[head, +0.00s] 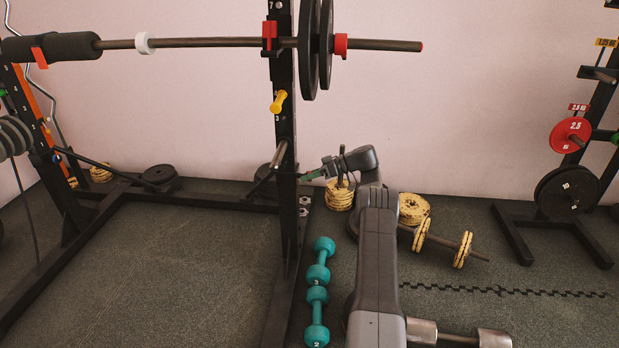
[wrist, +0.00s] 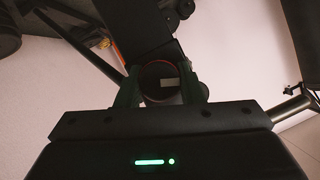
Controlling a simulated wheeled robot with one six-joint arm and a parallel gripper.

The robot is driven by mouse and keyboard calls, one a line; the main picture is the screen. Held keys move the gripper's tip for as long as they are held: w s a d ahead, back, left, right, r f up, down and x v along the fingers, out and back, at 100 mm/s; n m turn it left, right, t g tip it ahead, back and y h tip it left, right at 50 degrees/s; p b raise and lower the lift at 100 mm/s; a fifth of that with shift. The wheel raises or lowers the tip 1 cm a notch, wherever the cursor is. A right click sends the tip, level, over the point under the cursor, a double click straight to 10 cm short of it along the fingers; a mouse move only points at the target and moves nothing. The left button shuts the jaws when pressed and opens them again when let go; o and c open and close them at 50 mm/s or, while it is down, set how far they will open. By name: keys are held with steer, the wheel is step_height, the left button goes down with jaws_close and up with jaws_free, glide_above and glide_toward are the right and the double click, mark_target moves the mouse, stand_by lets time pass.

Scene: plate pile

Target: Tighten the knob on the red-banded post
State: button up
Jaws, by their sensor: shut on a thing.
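In the wrist view, a dark round knob (wrist: 152,74) with a thin red ring and a small pale label sits against a black post (wrist: 130,30). My gripper (wrist: 160,90) has one finger on each side of the knob and is shut on it. In the head view, my gripper (head: 304,177) reaches left to the right side of the near black rack upright (head: 284,120), a little below its mid-height. The knob cannot be made out there. I see no clear red band on that upright, only a red hook (head: 269,36) higher up.
A loaded barbell (head: 200,42) rests across the rack above my arm. A yellow pin (head: 278,101) sticks out of the upright. Teal dumbbells (head: 318,300), yellow plates (head: 413,208) and a yellow-plated dumbbell (head: 440,241) lie around my arm. A plate stand (head: 560,222) is at right.

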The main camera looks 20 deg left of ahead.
steer(key=o, duration=1)
step_height(320, 180, up, 10)
steer(key=p, duration=0.4)
steer(key=shift+c, duration=0.3)
